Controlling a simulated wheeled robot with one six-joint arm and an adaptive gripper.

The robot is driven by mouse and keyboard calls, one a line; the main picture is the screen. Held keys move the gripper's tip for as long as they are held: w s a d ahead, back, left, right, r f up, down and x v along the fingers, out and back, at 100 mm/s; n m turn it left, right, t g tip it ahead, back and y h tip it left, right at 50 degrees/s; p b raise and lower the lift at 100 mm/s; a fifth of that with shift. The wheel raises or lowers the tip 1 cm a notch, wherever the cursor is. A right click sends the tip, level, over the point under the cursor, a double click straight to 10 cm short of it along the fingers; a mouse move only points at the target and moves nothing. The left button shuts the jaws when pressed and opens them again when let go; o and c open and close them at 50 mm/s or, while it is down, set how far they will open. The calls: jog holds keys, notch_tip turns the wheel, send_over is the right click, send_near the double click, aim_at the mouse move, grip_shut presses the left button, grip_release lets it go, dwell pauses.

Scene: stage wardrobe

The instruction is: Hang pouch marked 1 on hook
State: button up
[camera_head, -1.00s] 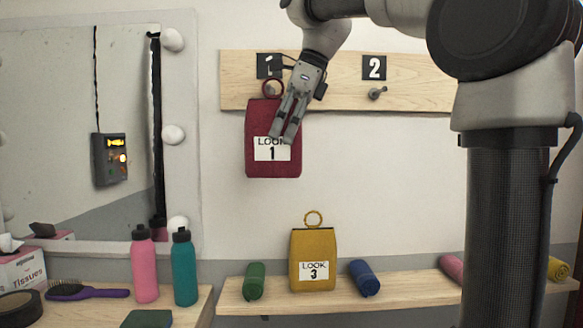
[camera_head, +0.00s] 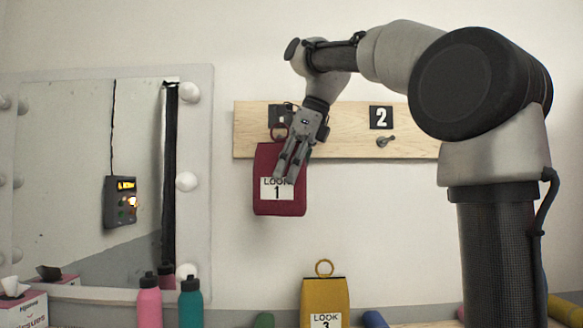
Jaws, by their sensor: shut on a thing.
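The red pouch marked LOOK 1 (camera_head: 262,197) hangs in front of the left part of the wooden hook board (camera_head: 340,146), with its ring (camera_head: 279,133) at the top. My gripper (camera_head: 284,176) points down over the pouch's front, shut on it, its fingers partly covering the label. The ring is just below the dark number plate (camera_head: 276,114) at the left, whose number is mostly hidden. The hook under that plate is hidden behind the ring and gripper, so I cannot tell whether the ring is around it.
A bare hook (camera_head: 386,141) sits below plate 2 (camera_head: 381,117). The yellow LOOK 3 pouch (camera_head: 325,294) stands below. Pink (camera_head: 149,305) and teal (camera_head: 190,305) bottles stand by the mirror (camera_head: 65,180).

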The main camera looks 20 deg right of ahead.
jog(key=w+d+f, duration=0.1)
jog(key=w+d, duration=0.1)
jog(key=w, duration=0.4)
jog(key=shift+f, duration=0.2)
dwell(0.4)
dwell(0.5)
jog(key=o, duration=1.2)
